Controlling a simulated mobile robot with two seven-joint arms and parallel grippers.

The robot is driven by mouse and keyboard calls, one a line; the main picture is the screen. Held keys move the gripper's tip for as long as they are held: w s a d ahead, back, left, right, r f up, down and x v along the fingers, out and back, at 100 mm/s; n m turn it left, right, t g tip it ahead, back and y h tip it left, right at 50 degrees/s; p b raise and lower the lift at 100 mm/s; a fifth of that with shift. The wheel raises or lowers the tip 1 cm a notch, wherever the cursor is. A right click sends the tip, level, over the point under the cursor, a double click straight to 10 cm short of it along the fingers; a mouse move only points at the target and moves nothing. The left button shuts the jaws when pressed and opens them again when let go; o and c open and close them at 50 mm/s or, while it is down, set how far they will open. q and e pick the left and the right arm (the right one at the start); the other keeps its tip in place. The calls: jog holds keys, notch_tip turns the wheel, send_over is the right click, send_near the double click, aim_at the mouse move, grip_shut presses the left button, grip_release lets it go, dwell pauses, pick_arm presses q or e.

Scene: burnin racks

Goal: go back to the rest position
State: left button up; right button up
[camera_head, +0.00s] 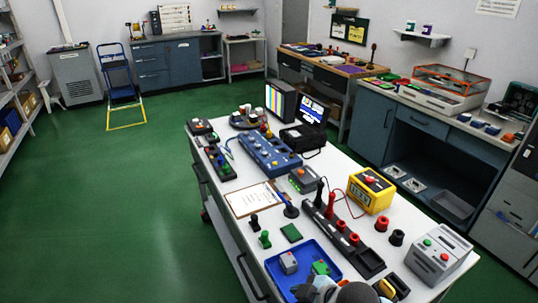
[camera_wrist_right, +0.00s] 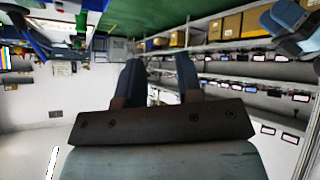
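My right gripper (camera_wrist_right: 158,68) shows in the right wrist view. Its two dark blue fingers stand apart with a gap between them, and nothing is between them. Shelving and wall show beyond the fingers, and no object touches them. A dark rounded shape at the bottom edge, over the near end of the cart, may be part of my arm; I cannot tell.
A white-topped cart (camera_head: 232,183) stands close in front, crowded with a blue tray (camera_head: 273,267), a yellow box (camera_head: 371,190) and a blue panel (camera_head: 268,152). Workbenches line the back and right walls. The green floor (camera_head: 120,220) at left is clear.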

jog(key=s+d+f+m+t+h+p, duration=0.4)
jog(key=s+d+f+m, duration=0.4)
jog(key=s+d+m, duration=0.3)
jog(key=s+d+t+p, duration=0.1)
jog(key=d, duration=0.1)
jog(key=shift+s+d+t+h, duration=0.3)
jog(key=shift+t, duration=0.1)
